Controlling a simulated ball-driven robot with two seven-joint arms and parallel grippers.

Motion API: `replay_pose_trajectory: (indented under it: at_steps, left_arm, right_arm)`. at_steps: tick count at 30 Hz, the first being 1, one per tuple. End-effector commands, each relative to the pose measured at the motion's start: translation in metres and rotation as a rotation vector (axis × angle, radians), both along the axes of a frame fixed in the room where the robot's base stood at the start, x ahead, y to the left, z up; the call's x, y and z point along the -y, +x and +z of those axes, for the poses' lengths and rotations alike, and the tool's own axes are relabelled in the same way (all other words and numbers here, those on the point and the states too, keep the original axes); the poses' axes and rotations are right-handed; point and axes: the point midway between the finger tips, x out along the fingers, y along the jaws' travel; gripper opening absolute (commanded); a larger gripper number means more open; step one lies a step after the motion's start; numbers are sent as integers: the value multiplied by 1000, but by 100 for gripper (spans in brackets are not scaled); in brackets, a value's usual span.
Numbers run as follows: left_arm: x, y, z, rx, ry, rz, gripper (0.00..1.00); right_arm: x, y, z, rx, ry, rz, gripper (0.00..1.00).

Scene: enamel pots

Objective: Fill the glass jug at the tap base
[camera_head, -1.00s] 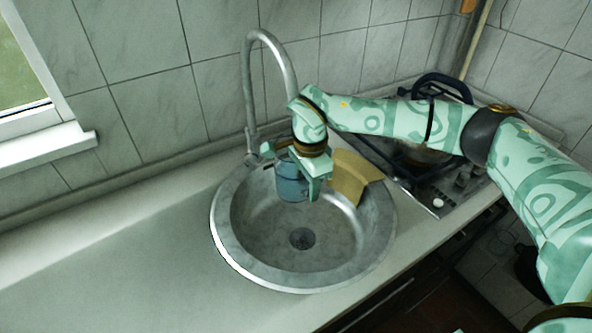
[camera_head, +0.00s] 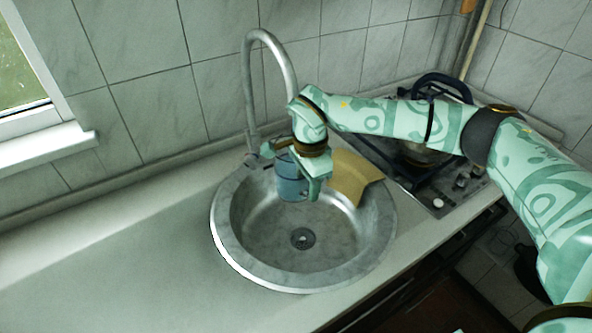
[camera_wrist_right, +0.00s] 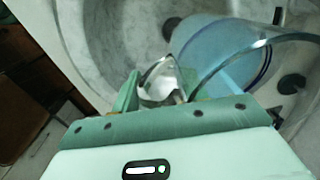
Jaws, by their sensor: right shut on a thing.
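The bluish glass jug (camera_head: 291,180) is upright over the back of the round steel sink, close to the foot of the tap. My right gripper (camera_head: 296,168) is shut on the jug near its top and hides part of its rim. In the right wrist view, the clear blue jug (camera_wrist_right: 215,48) lies just beyond the fingers of my right gripper (camera_wrist_right: 182,92). The tall curved tap (camera_head: 250,90) rises behind and left of the jug. Whether the jug touches the sink and whether it holds water is unclear. My left gripper is out of view.
The sink (camera_head: 222,238) has a drain in its middle. A tan cloth-like piece (camera_head: 352,177) lies over its back right rim. A hob (camera_head: 440,198) with a pot lies to the right. The counter (camera_head: 120,260) on the left is clear. A tiled wall closes the back.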

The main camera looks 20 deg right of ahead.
Motion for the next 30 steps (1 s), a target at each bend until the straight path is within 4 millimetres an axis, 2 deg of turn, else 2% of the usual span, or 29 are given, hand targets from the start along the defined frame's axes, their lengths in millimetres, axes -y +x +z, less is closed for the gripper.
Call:
replay_pose_trajectory:
  at_steps: [10, 14, 21, 24, 30]
  left_arm:
    - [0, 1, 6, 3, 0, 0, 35]
    - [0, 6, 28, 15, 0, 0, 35]
    - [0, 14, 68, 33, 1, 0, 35]
    - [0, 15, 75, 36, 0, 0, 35]
    - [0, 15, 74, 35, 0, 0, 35]
  right_arm:
    - [0, -3, 4, 5, 0, 0, 0]
    - [2, -24, 10, 4, 0, 2, 0]
    - [6, -76, 10, 4, 1, 2, 0]
    - [7, -90, 7, 5, 1, 0, 0]
    - [7, -96, 1, 5, 1, 1, 0]
